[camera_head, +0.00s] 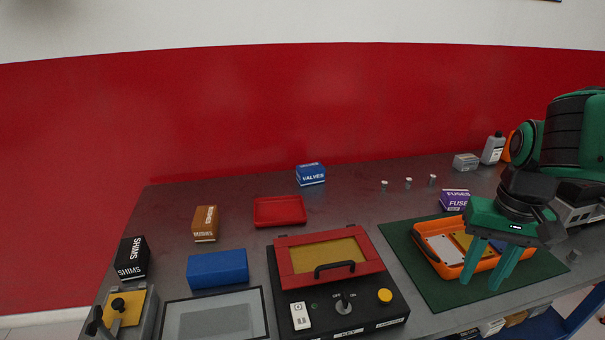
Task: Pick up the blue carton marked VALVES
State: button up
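The blue carton marked VALVES (311,174) stands upright at the back middle of the dark table, near the red wall, with its white lettering facing me. My gripper (484,278) is at the right, with its two green fingers pointing down and spread apart. It is in front of or above an orange tray (419,240) on a green mat, well to the right of and nearer than the carton. Nothing shows between the fingers. The carton is fully in view and apart from other things.
A red tray (279,211) lies nearer than the carton, slightly left. A black case with a red-framed lid (330,260) stands in front. Brown (205,223), black (132,257) and plain blue (218,269) boxes stand left. A purple FUSE carton (454,200) and small knobs (408,182) are right.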

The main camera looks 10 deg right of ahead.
jog(key=shift+o, duration=0.4)
jog(key=o, duration=0.5)
jog(key=shift+s+r, duration=0.15)
jog(key=shift+s, duration=0.05)
jog(key=o, duration=0.5)
jog(key=shift+w+d+r, duration=0.1)
jog(key=shift+w+d, duration=0.05)
jog(key=shift+d, duration=0.05)
jog(key=shift+c, duration=0.2)
jog(key=o, duration=0.6)
jog(key=w, duration=0.4)
jog(key=w+d+f+n+t+h, duration=0.1)
jog(key=w, duration=0.2)
jog(key=w+n+t, duration=0.1)
jog(key=w, duration=0.3)
jog(key=shift+w+d+f, duration=0.15)
jog(key=shift+w+d, duration=0.1)
jog(key=shift+w, duration=0.05)
jog(key=n+t+y, duration=0.2)
jog(key=n+t, duration=0.4)
jog(key=t, duration=0.6)
send_near(315, 172)
jog(key=shift+x, duration=1.2)
jog(key=x, duration=0.5)
jog(key=shift+w, duration=0.3)
jog(key=shift+a+x, duration=0.15)
jog(key=shift+x, duration=1.15)
jog(key=shift+a+x, duration=0.2)
jog(key=shift+x, duration=1.1)
